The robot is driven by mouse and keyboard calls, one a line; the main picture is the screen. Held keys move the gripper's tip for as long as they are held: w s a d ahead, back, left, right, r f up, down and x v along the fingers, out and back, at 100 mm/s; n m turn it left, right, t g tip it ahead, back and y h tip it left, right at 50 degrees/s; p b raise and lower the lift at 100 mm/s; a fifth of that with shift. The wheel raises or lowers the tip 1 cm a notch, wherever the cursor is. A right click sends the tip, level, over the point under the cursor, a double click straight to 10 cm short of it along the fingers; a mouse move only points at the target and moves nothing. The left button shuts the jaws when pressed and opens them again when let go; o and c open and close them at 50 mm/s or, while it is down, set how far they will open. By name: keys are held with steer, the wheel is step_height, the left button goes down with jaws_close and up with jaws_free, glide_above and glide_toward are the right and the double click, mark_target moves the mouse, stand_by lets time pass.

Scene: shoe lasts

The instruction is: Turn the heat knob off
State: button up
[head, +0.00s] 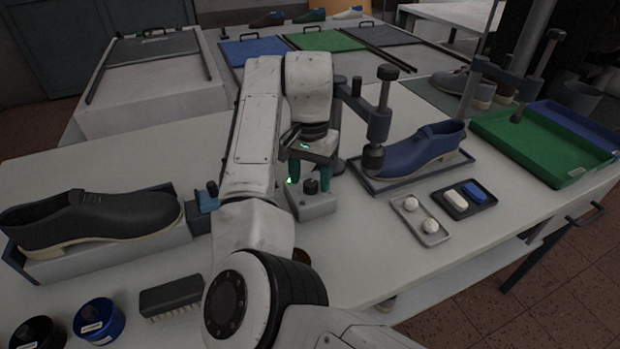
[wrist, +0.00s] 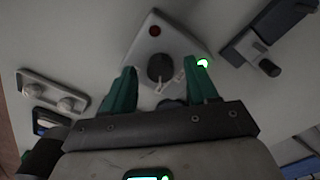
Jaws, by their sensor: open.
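The heat knob (wrist: 160,67) is a dark round dial on a small grey control box (wrist: 180,40). In the wrist view a pale pointer mark shows at its lower right, and the box carries a red spot and a glowing green light (wrist: 203,63). The head view shows the knob (head: 311,186) on top of the box (head: 318,206) on the table. My gripper (wrist: 160,88) has green fingers. It is open and empty, with the fingers apart on either side of the knob in the wrist view. I cannot tell whether a finger touches it.
A blue shoe (head: 418,152) sits on a tray under a dark clamp post (head: 378,125) to the right. A small tray with white knobs (head: 420,222) is in front of it. A dark shoe (head: 90,220) and a brush (head: 171,296) are at left.

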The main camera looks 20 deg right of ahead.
steer(key=shift+f, duration=0.45)
steer(key=c, duration=1.1)
